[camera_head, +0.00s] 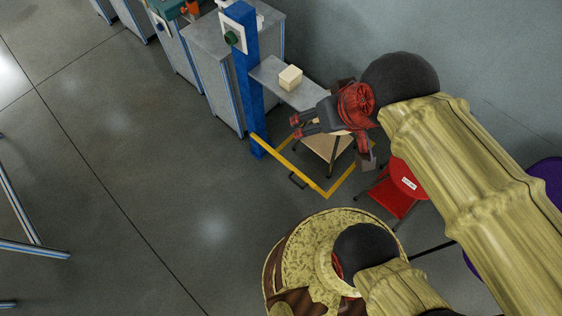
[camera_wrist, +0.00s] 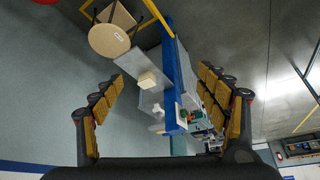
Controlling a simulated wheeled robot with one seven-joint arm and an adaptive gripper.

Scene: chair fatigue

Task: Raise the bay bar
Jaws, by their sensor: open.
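The yellow bay bar (camera_head: 290,165) runs slantwise from the blue post (camera_head: 243,60) to a corner, in front of a wooden stool (camera_head: 328,146). A dark handle (camera_head: 298,180) sits on its outer side. The bar looks level; I cannot tell its exact height. In the wrist view, part of a yellow bar (camera_wrist: 155,14) shows at the top, beside the blue post (camera_wrist: 170,75). My gripper (camera_head: 296,128) is open and empty, and appears above the bar in the head view. Its spread fingers also show in the wrist view (camera_wrist: 160,76).
A grey shelf (camera_head: 308,97) on the post carries a pale block (camera_head: 290,78), close to my gripper. A green button (camera_head: 232,38) is on the post. Grey cabinets (camera_head: 213,65) stand behind. A red chair (camera_head: 395,190) is at right. Floor left of the bar is clear.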

